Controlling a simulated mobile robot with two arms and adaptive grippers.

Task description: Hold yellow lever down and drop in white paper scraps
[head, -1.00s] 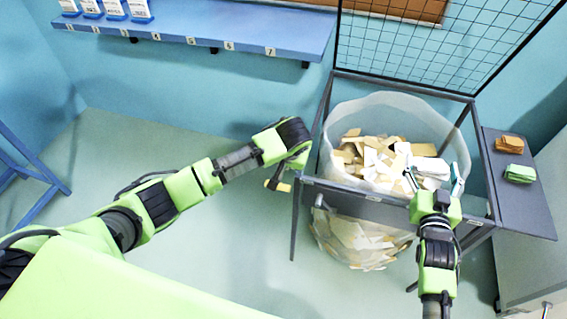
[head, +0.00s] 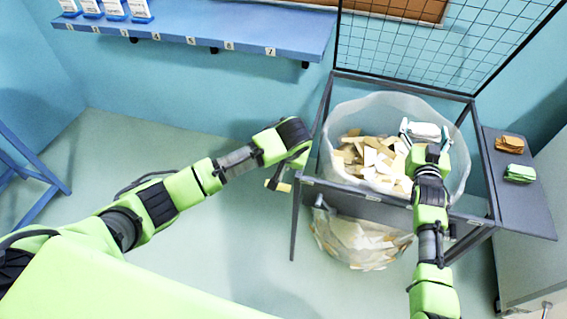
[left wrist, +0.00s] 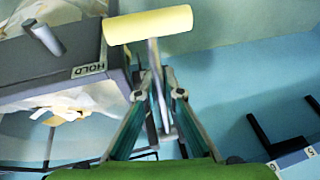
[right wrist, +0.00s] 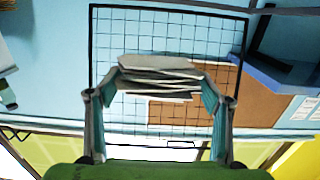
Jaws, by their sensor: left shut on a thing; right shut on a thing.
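The yellow lever (head: 278,185) sticks out at the left side of the dark frame. Its yellow grip (left wrist: 148,25) shows large in the left wrist view. My left gripper (left wrist: 160,95) is shut on the lever's thin metal bar, just behind the grip. My right gripper (head: 425,138) is shut on a stack of white paper scraps (right wrist: 160,78) and holds it over the right part of the open clear bag (head: 350,110). The bag holds brown and white scraps (head: 370,158). I cannot tell how high the stack is above them.
The dark frame (head: 360,194) carries the bag, and a second clear bag (head: 362,245) with scraps hangs below. A side shelf (head: 525,210) holds a brown bundle (head: 509,143) and a green bundle (head: 519,173). A wire mesh panel (head: 420,45) stands behind.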

